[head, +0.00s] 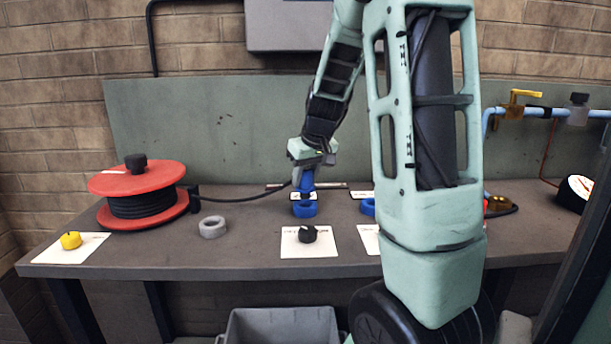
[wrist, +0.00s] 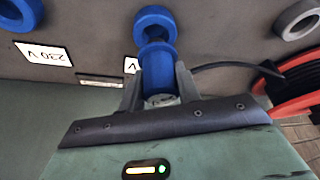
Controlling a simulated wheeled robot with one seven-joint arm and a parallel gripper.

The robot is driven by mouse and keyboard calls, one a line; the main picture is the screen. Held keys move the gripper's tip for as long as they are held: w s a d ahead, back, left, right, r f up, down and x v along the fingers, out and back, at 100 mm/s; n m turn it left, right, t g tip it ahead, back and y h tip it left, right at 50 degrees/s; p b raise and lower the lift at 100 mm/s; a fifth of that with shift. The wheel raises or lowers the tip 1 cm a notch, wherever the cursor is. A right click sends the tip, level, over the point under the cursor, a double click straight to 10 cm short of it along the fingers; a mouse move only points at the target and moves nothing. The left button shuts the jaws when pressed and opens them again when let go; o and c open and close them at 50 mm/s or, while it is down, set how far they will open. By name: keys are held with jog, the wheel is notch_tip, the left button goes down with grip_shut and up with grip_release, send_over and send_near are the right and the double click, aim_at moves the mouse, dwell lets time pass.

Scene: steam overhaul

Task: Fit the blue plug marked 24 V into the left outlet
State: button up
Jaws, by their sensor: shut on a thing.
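My gripper (head: 306,172) is shut on the blue plug (head: 307,183), above the back half of the bench. The wrist view shows the plug (wrist: 157,62) between both fingers (wrist: 158,88). The left outlet, a blue ring (head: 304,209), is right below the plug; in the wrist view this ring (wrist: 154,22) lies straight ahead of its tip. The right blue outlet (head: 368,207) is partly behind my arm and also shows in the wrist view (wrist: 20,13).
A label reading 230 V (wrist: 43,53) lies by the right outlet. A red cable reel (head: 137,178) stands at left, its black cable (head: 250,193) running toward the plug. A grey ring (head: 212,227), a black knob (head: 308,233) and a yellow knob (head: 71,240) are nearer the front.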

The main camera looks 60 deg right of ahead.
aim_at(306, 189)
jog(key=shift+f+b, duration=1.85)
jog(key=shift+f, duration=0.2)
jog(key=o, duration=1.1)
jog(key=shift+o, duration=0.2)
jog(key=shift+r, duration=0.15)
jog(key=p+v, duration=0.3)
jog(key=v, duration=1.4)
jog(key=shift+r, duration=0.1)
